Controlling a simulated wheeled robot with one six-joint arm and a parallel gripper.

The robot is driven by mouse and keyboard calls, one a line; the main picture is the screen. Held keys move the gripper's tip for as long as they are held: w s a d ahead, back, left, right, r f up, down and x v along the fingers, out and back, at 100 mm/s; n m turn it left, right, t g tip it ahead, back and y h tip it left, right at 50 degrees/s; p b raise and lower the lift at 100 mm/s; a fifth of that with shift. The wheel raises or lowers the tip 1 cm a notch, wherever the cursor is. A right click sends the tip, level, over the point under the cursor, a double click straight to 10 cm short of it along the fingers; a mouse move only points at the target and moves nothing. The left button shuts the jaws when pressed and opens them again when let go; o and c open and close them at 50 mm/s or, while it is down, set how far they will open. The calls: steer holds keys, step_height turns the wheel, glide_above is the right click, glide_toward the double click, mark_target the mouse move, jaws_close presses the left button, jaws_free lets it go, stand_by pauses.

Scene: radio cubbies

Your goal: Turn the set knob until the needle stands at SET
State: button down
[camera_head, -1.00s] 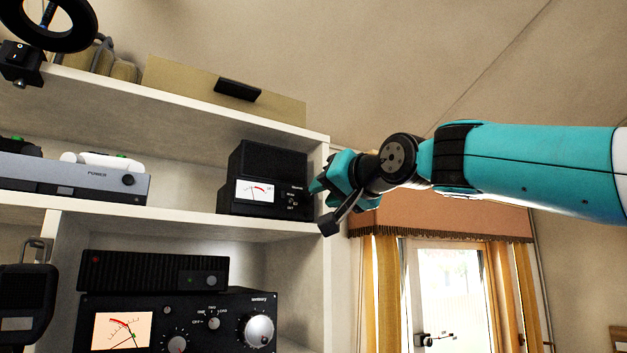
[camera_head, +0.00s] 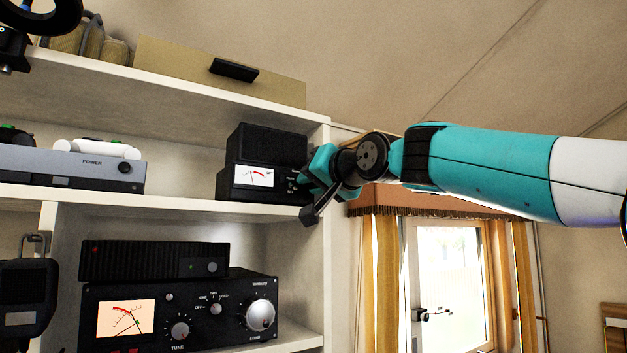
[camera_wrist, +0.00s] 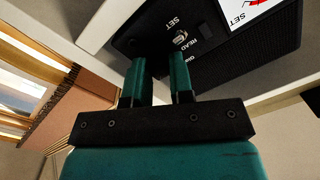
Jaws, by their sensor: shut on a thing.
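A black meter box (camera_head: 269,143) stands at the right end of the upper shelf. Its white meter face (camera_head: 254,177) carries a red mark, and its thin needle appears left of that mark. In the wrist view, SET lettering shows on the partly cropped meter face (camera_wrist: 255,8). A small switch (camera_wrist: 181,36) sits on the panel among the SET and READ labels. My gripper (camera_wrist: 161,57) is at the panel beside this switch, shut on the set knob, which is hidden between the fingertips. In the head view my gripper (camera_head: 308,183) covers the panel's right end.
The white shelf upright (camera_head: 320,240) stands close beside my gripper, with the shelf board (camera_head: 180,202) under the box. A grey POWER unit (camera_head: 75,167) stands left on the same shelf. A larger black radio (camera_head: 215,309) with its own meter is below. Open room lies right.

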steer(key=shift+m+t, duration=0.5)
steer(key=shift+m, duration=7.7)
steer(key=c, duration=1.3)
jaws_free()
